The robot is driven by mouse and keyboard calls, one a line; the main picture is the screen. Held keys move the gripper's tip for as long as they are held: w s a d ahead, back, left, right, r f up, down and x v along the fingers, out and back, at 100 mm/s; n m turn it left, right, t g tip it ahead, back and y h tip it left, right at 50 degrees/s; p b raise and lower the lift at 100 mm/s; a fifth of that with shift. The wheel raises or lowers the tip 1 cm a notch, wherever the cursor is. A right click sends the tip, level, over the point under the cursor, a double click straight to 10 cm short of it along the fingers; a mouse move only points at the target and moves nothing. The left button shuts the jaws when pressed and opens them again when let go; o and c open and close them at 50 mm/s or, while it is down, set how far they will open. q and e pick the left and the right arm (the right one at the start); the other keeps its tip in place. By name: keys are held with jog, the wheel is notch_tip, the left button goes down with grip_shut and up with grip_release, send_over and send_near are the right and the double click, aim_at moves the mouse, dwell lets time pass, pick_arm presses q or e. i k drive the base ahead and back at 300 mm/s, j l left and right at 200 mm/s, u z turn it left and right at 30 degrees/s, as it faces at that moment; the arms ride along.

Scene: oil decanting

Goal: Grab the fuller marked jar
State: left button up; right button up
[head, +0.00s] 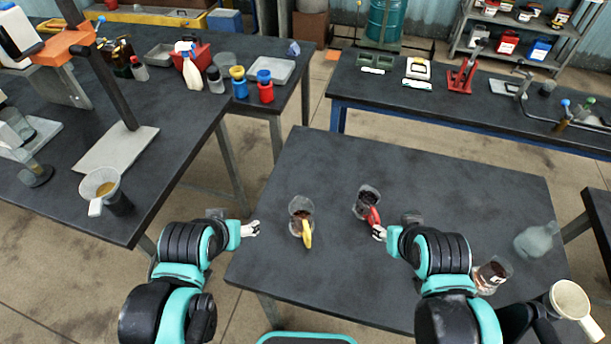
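A clear jar with a yellow handle (307,233) stands on the middle table (440,190), with dark brown liquid inside. A second clear jar with a red handle (373,215) stands to its right, also with dark contents. A third clear jar with brownish contents (491,274) stands partly behind my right arm. My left gripper (253,229) is to the left of the yellow-handled jar, apart from it. My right gripper (379,233) is right at the lower end of the red handle; contact is unclear. The finger openings are too small to read.
A pale glass vessel (537,241) is near the table's right edge, and a cream cup (571,299) is at the lower right corner. The table's back half is clear. The left bench holds a funnel cup (100,187), bottles and a stand. Another bench (440,95) lies behind.

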aim_at(486, 280)
jog(key=l+z, duration=0.25)
jog(key=k+l+z, duration=0.1)
jog(key=z, duration=0.15)
jog(key=k+l+z, duration=0.1)
jog(key=z, duration=0.85)
jog(key=k+l, duration=0.1)
jog(key=l, duration=0.4)
jog(key=k+l, duration=0.1)
jog(key=l, duration=0.35)
jog(key=k+l, duration=0.1)
jog(key=l, duration=0.4)
jog(key=k+l, duration=0.1)
jog(key=l, duration=0.4)
jog(key=k+z, duration=0.05)
